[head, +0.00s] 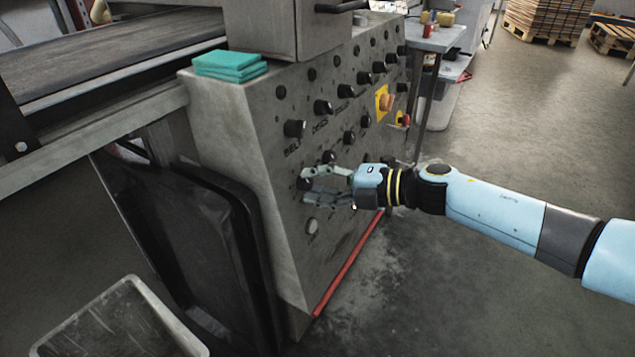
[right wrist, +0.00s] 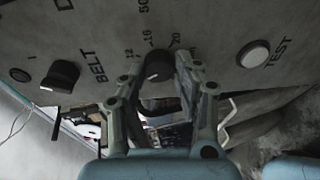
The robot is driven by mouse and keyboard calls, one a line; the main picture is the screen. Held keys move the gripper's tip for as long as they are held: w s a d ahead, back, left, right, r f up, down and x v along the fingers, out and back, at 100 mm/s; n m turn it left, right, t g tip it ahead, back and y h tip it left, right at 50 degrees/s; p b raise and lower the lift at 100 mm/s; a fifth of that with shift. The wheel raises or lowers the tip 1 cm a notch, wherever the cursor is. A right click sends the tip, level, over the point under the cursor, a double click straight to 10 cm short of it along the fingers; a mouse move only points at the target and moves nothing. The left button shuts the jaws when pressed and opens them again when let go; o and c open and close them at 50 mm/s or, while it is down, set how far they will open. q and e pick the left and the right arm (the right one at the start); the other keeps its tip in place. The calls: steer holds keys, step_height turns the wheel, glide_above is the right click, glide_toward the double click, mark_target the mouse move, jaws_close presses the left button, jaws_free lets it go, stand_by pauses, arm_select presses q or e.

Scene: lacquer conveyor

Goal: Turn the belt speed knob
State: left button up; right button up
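The belt speed knob is a black knob (right wrist: 158,66) on the grey control panel, beside a printed scale and the BELT label. In the head view this knob (head: 304,184) is low on the panel, partly hidden by my gripper. My right gripper (head: 307,186) reaches in from the right. In the right wrist view its two fingers (right wrist: 165,72) stand on either side of the knob, apart, with small gaps seeming to show. Contact is hard to tell. My left gripper is in neither view.
Another black knob (right wrist: 60,75) sits across the BELT label, and a white TEST button (right wrist: 254,54) is on the other side. Several more knobs and a yellow-backed switch (head: 384,102) line the panel (head: 262,190). Green cloths (head: 230,65) lie on top.

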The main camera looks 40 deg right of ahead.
steer(key=o, duration=0.4)
steer(key=v, duration=1.2)
steer(key=shift+f, duration=0.1)
steer(key=s+f+m+g+h+p, duration=0.15)
steer(key=s+f+m+h, duration=0.25)
steer(key=s+f+m, duration=0.65)
steer(key=s+f+m+g+h+p, duration=0.1)
steer(key=s+f+m+g+h, duration=0.3)
steer(key=f, duration=1.1)
steer(key=s+a+f+m+g, duration=0.2)
steer(key=s+f+m, duration=0.1)
steer(key=s, duration=0.5)
steer(key=s+a+f+m+g, duration=0.2)
steer(key=s+f, duration=0.3)
steer(key=s, duration=0.4)
steer(key=s+a+f+m+g+h, duration=0.1)
steer(key=s+a+f+m+g, duration=0.1)
steer(key=s, duration=0.6)
step_height(320, 180, down, 3)
steer(key=shift+s+a+r+m+g, duration=0.1)
steer(key=shift+m+g, duration=0.15)
steer(key=shift+m, duration=0.35)
steer(key=shift+s+a+r+m+g, duration=0.1)
steer(key=shift+r+m+g, duration=0.1)
steer(key=shift+m, duration=0.35)
